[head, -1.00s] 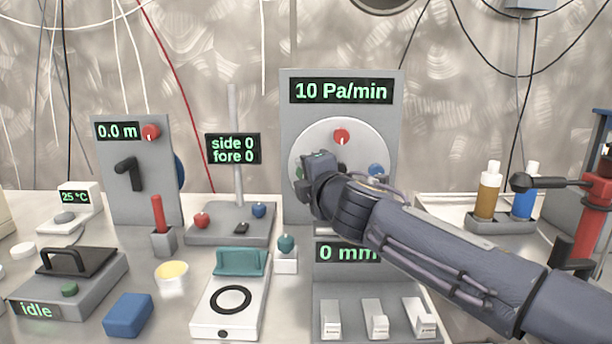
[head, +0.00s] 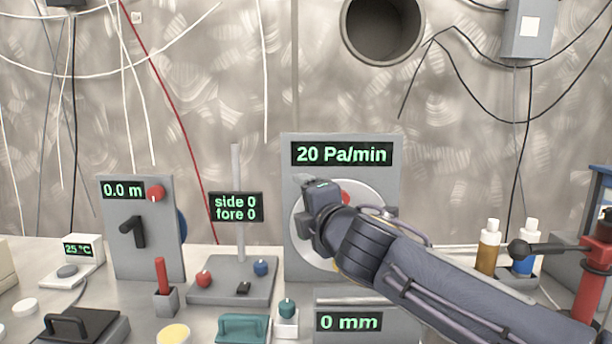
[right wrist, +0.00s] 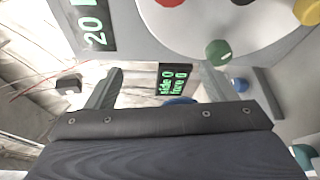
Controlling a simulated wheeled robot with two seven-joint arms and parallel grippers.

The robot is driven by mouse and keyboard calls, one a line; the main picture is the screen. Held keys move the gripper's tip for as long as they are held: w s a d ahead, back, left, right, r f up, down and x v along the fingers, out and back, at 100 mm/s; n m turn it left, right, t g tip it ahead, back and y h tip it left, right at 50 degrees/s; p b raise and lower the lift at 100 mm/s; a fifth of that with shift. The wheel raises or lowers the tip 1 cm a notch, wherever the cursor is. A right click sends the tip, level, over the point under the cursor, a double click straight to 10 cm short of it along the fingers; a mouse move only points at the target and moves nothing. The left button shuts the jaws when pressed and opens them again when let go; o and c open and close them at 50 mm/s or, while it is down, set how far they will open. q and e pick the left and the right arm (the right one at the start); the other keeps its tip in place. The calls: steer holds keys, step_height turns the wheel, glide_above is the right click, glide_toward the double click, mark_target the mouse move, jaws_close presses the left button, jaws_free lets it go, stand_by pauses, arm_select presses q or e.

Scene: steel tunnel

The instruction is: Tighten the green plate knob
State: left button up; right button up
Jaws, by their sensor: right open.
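The round white plate (head: 300,210) is on a grey upright panel whose display (head: 341,153) reads 20 Pa/min. In the head view my right gripper (head: 312,200) is in front of the plate's upper left part, and the hand and arm hide much of it. The green knob is hidden there. In the right wrist view the green knob (right wrist: 217,52) shows on the plate, just beyond one fingertip and not between the fingers. My right gripper (right wrist: 158,76) is open and empty. A red knob (head: 346,197) and a yellow knob (right wrist: 307,12) also show on the plate. My left gripper is not in view.
A post stand (head: 238,280) with a side/fore display is left of the panel, and a 0.0 m panel (head: 130,260) is farther left. A 0 mm unit (head: 350,322) stands below. Bottles (head: 488,248) and a red clamp stand (head: 590,285) are at right.

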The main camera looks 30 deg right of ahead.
steer(key=s+a+r, duration=0.1)
steer(key=s+a, duration=0.1)
steer(key=s, duration=0.1)
steer(key=s+a+r+p, duration=0.1)
steer(key=s+a+r, duration=0.1)
steer(key=s, duration=0.1)
steer(key=s+a+r+p, duration=0.1)
steer(key=s+r, duration=0.1)
steer(key=s, duration=0.1)
steer(key=shift+a+r, duration=0.25)
steer(key=shift+a, duration=0.15)
steer(key=shift+c, duration=1)
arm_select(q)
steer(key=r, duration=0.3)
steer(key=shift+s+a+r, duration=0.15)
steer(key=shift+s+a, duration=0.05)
